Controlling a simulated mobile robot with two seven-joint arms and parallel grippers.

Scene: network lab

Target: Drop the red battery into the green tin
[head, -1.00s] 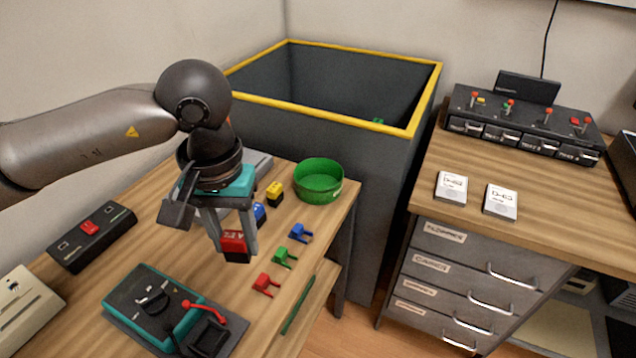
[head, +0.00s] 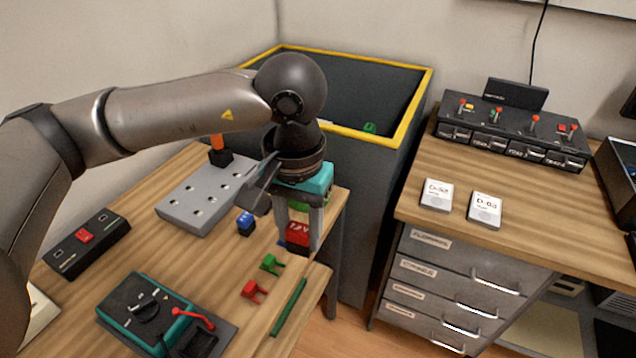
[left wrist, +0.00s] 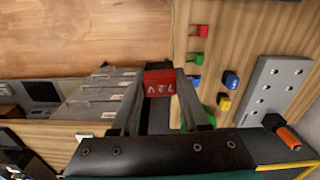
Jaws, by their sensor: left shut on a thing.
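The red battery (head: 298,236), dark at its lower end, is held between the fingers of my left gripper (head: 298,222), above the right part of the wooden bench. In the left wrist view the battery (left wrist: 159,84) shows "7.2V" between both fingertips. The green tin (head: 299,205) is mostly hidden behind the gripper in the head view; only bits of green show between the fingers. In the left wrist view a piece of the tin (left wrist: 205,119) shows beside a finger. I cannot tell whether the battery is right over the tin. My right gripper is not in view.
A blue battery (head: 245,223), green clip (head: 271,265), red clip (head: 254,291) and green stick (head: 289,307) lie nearby. A grey plate with holes (head: 190,212) lies behind. A large yellow-rimmed bin (head: 352,183) stands beyond the bench, a drawer cabinet (head: 450,268) to the right.

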